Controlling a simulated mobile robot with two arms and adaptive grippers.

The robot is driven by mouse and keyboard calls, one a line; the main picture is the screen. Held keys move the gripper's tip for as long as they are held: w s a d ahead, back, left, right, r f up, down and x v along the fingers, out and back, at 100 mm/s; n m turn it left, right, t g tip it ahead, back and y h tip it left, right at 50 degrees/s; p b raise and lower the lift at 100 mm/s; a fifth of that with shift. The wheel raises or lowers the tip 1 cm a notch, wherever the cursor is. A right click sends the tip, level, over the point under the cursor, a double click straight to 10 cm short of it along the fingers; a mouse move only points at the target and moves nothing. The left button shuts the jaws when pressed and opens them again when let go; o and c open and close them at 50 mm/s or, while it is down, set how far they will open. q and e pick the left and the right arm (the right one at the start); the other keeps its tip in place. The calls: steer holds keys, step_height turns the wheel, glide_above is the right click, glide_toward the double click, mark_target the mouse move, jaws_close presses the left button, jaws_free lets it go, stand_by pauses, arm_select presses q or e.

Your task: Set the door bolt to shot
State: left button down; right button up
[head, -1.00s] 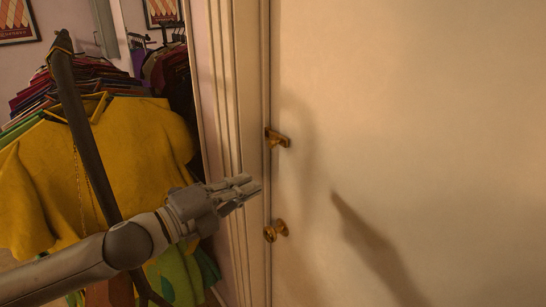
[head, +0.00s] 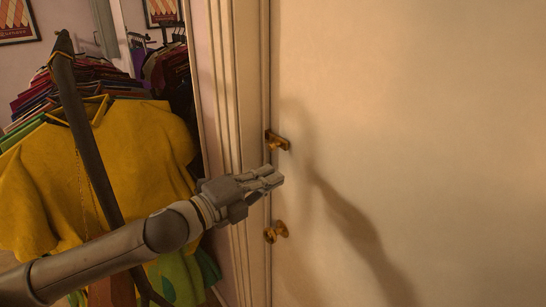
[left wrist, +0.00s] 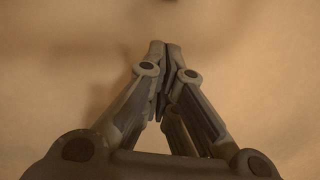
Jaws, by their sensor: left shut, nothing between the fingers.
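The door bolt (head: 277,140) is a small brass piece at the left edge of the pale door (head: 420,120), above a round brass knob (head: 276,231). My left gripper (head: 279,176) is shut and empty. In the head view its tips show just below the bolt and above the knob. I cannot tell whether the tips touch the door. My right gripper is not in view.
The door frame (head: 237,100) runs upright just left of the bolt. A yellow garment (head: 110,170) and several other clothes hang on a rack at the left, behind my left arm. The door face to the right is clear.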

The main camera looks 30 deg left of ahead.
arm_select(q)
steer(key=w+a+p, duration=0.1)
steer(key=w+p, duration=0.2)
steer(key=w, duration=0.2)
steer(key=shift+w+a+r, duration=0.3)
steer(key=shift+w+r, duration=0.1)
